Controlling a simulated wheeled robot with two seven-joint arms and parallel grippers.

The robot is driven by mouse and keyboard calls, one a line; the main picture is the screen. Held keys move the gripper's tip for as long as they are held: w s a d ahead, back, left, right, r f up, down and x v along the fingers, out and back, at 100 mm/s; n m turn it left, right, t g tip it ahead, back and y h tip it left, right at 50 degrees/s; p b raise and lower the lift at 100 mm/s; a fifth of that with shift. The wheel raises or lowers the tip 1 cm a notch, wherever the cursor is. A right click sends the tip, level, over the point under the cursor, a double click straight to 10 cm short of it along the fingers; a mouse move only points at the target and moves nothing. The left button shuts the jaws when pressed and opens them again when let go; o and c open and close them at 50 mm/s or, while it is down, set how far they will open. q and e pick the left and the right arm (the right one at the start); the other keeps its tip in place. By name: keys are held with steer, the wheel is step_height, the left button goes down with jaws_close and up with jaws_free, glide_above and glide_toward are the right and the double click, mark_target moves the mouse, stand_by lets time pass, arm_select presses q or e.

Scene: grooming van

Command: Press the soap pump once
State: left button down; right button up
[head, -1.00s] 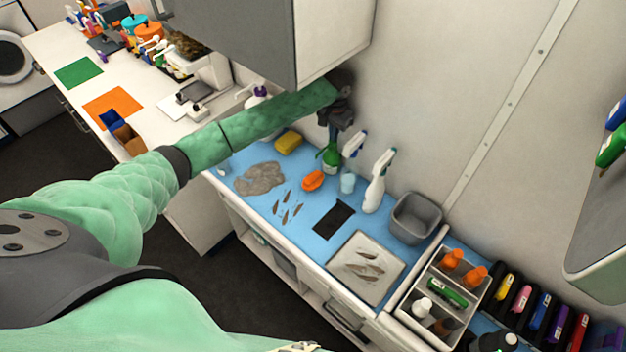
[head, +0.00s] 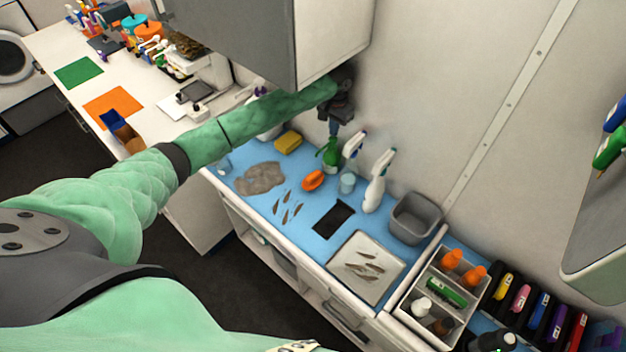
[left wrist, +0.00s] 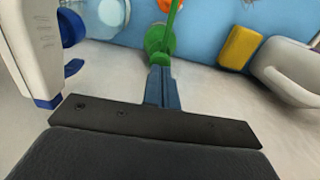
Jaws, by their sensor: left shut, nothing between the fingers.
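The green soap pump (head: 331,154) stands on the blue mat near the wall, between the yellow sponge and the white spray bottles. My left gripper (head: 335,132) is directly above it, pointing down, and hides part of its top. In the left wrist view the gripper's closed fingers (left wrist: 158,74) are just over the green pump (left wrist: 160,38), whose spout points away toward the top. The fingers are shut and hold nothing. Whether they touch the pump head I cannot tell. My right gripper is not in view.
White spray bottles (head: 376,182) stand close on the right, with a light blue cup (head: 347,183) and an orange brush (head: 313,180) nearby. The yellow sponge (head: 288,142) is to the left. A wall cabinet (head: 330,38) hangs close above my left forearm.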

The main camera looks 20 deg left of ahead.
arm_select(q)
steer(key=shift+r, duration=0.1)
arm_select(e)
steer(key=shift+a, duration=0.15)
arm_select(q)
steer(key=shift+r, duration=0.85)
step_height(320, 180, up, 4)
steer(key=shift+r, duration=0.1)
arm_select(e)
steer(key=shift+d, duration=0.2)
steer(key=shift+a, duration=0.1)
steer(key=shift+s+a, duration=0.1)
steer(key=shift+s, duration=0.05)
